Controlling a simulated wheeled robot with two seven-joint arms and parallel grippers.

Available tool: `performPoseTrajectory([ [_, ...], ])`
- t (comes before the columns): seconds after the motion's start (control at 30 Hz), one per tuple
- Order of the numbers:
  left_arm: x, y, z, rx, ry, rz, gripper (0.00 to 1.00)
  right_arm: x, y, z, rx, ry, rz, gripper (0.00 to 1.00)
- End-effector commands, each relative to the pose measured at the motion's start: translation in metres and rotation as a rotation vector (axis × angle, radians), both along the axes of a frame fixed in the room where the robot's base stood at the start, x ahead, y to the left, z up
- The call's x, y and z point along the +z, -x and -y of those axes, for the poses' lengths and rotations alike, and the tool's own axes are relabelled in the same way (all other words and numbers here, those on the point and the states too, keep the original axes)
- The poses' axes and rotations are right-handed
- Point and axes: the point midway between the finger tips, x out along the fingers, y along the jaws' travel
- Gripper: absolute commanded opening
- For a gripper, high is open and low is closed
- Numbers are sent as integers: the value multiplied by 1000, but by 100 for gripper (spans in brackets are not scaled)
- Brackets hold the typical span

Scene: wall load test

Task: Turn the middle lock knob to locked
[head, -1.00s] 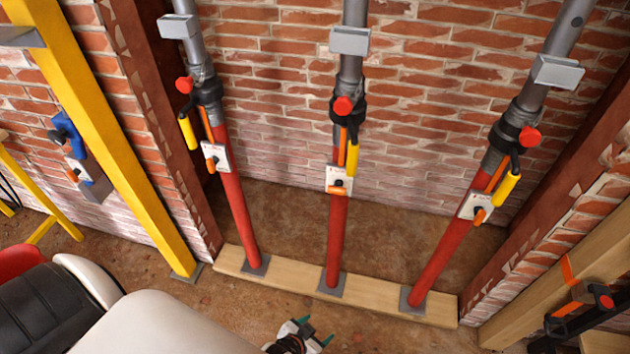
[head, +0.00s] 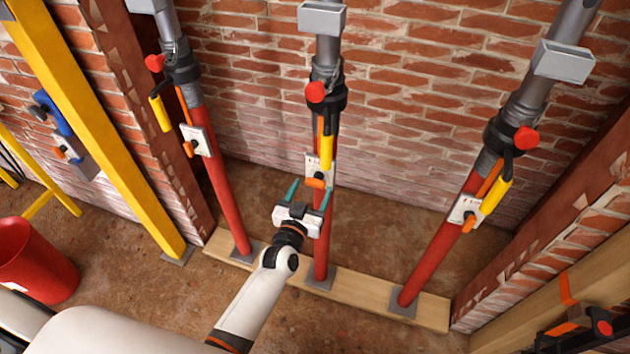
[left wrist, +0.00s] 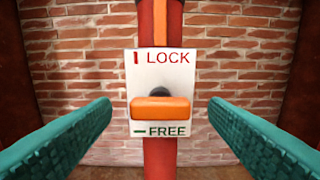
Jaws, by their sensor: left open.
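The middle lock knob (head: 315,183) is an orange bar on a white plate (head: 313,167) fixed to the red middle prop (head: 322,245). In the left wrist view the knob (left wrist: 161,109) lies horizontal, matching the dash beside FREE; the plate (left wrist: 150,72) shows an upright mark beside LOCK. My left gripper (head: 307,192) is open in front of the knob, just below it in the head view. Its teal fingers stand to either side of the knob in the left wrist view, apart from it. My right gripper is not in view.
Similar red props with orange knobs stand to the left (head: 220,170) and right (head: 435,245). A yellow handle (head: 326,153) hangs just above the middle knob. A wooden sill (head: 375,292) runs under the props, and a brick wall (head: 410,120) stands behind.

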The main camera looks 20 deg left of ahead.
Motion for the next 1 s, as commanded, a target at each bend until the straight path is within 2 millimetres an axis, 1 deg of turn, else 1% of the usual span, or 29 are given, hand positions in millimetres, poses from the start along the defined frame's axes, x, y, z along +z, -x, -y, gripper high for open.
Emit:
performPoseTrajectory([
  [0.03,1,-10,0,0,0,2,69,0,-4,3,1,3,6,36],
  [0.1,0,-20,1,0,0,1,69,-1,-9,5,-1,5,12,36],
  [0.23,0,-33,1,0,1,0,69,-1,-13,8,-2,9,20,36],
  [0.4,0,-39,1,0,0,-1,69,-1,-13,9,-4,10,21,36],
  [0.6,0,-39,1,0,0,-1,69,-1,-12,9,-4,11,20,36],
  [0.63,0,-39,1,0,0,-1,67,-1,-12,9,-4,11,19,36],
  [0.67,0,-39,1,0,0,-1,63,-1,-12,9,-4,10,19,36],
  [0.7,0,-39,1,0,0,-1,56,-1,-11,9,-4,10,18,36],
  [0.9,0,-39,1,0,0,-1,24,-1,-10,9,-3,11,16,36],
  [1.0,-1,-39,1,0,2,-1,24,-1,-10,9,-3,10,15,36],
])
